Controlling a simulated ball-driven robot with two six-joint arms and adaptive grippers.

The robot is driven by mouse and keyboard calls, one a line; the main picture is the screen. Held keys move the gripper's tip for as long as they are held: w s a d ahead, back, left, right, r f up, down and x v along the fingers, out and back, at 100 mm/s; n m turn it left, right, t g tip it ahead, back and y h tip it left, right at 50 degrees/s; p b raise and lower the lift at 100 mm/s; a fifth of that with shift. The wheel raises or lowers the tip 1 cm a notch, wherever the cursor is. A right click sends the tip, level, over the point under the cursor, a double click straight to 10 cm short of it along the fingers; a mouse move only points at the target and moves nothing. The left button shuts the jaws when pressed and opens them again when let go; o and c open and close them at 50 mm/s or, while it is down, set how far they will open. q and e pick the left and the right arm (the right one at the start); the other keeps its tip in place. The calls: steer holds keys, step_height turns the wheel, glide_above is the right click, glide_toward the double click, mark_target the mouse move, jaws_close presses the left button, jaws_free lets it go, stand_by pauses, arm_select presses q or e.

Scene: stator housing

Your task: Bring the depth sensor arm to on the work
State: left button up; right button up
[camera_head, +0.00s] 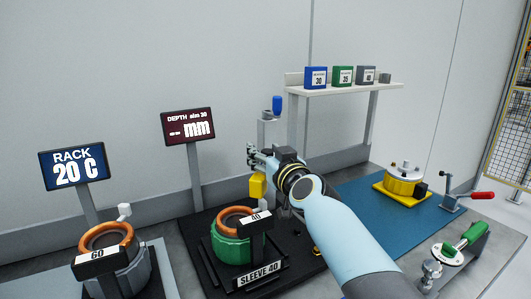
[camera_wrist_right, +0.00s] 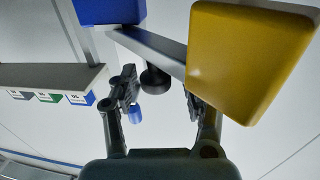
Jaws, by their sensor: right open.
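The depth sensor arm shows in the head view as a grey post with a blue knob (camera_head: 277,104) on top and a yellow block (camera_head: 258,186) hanging above the work. The work is a green stator housing (camera_head: 230,246) with a copper ring, on the black fixture marked SLEEVE 40. My right gripper (camera_head: 252,156) is at the post, just above the yellow block, and partly hides the arm. In the right wrist view its open fingers (camera_wrist_right: 162,97) spread around a dark round part and a grey bar (camera_wrist_right: 150,46); contact cannot be told. The yellow block (camera_wrist_right: 245,60) looms close there. My left gripper is out of view.
The depth display (camera_head: 188,124) reads "-- mm", aim 30. A grey housing marked 60 (camera_head: 125,268) stands at left by the rack display (camera_head: 73,168). A shelf (camera_head: 345,90) holds small boxes. A yellow unit (camera_head: 403,180) and toggle clamps stand at right. The blue mat (camera_head: 375,205) has free room.

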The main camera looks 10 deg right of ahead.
steer(key=shift+d, duration=0.15)
steer(key=s+d, duration=0.1)
steer(key=s, duration=1.1)
steer(key=shift+d, duration=0.3)
steer(key=shift+w, duration=0.1)
